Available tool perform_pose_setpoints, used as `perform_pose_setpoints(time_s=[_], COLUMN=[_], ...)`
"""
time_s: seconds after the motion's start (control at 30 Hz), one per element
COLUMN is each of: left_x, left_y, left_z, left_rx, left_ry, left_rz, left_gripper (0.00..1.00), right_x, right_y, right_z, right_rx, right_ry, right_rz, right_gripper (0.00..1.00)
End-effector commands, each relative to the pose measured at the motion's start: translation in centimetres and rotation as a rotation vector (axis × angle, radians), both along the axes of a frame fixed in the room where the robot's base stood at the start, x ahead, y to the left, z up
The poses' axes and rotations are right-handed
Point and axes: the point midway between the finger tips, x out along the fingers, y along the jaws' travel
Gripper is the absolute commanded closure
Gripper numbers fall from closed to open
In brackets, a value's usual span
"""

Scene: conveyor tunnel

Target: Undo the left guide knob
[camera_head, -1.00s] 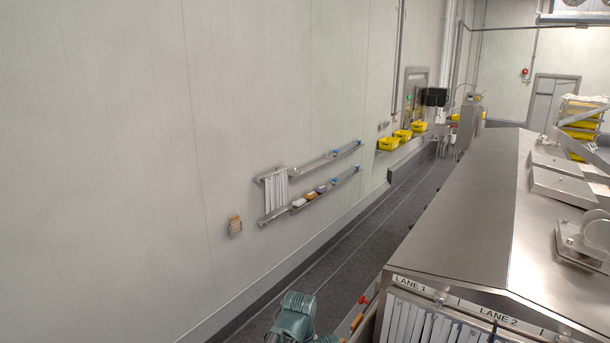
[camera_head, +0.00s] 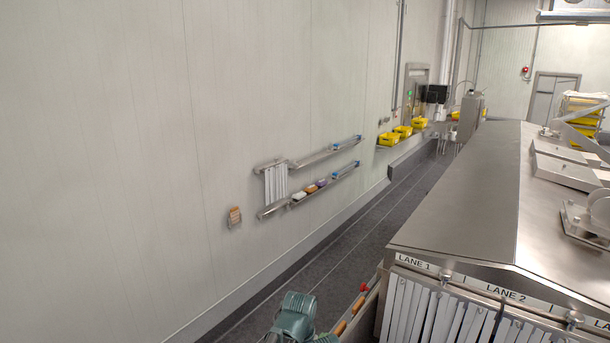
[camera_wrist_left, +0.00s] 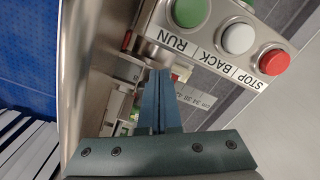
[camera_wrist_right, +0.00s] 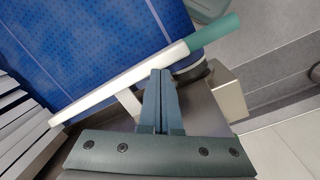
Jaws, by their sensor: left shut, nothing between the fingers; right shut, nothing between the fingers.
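My left gripper (camera_wrist_left: 160,102) is shut and empty in the left wrist view, its tips in front of a steel rail and a small scale plate (camera_wrist_left: 195,98) with numbers. A small reddish part (camera_wrist_left: 128,40) shows beyond the tips; I cannot tell whether it is the left guide knob. My right gripper (camera_wrist_right: 160,102) is shut and empty, its tips close to a white bar (camera_wrist_right: 125,84) with a teal end above the blue belt (camera_wrist_right: 90,45). I cannot tell whether they touch. Neither gripper's fingers show in the head view. A red part (camera_head: 364,288) sits beside the tunnel mouth there.
A panel with green (camera_wrist_left: 190,10), white (camera_wrist_left: 237,38) and red (camera_wrist_left: 273,60) buttons is close to the left gripper. White strip curtains (camera_head: 430,312) hang under the LANE 1 and LANE 2 labels. A dark floor aisle (camera_head: 340,265) runs along the wall.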

Motion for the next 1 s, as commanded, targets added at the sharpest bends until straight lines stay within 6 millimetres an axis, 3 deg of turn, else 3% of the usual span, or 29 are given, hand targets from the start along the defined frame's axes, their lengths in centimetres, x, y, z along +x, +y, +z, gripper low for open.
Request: perform_pose_setpoints(time_s=[1.0], left_x=[0.57], left_y=[-0.33], left_z=[0.06], left_rx=[0.000], left_ry=[-0.001], left_rz=[0.000], left_gripper=[1.00], right_x=[0.00], right_y=[-0.01], right_z=[0.06], right_rx=[0.000], right_ry=[0.000], right_rz=[0.000], right_gripper=[1.00])
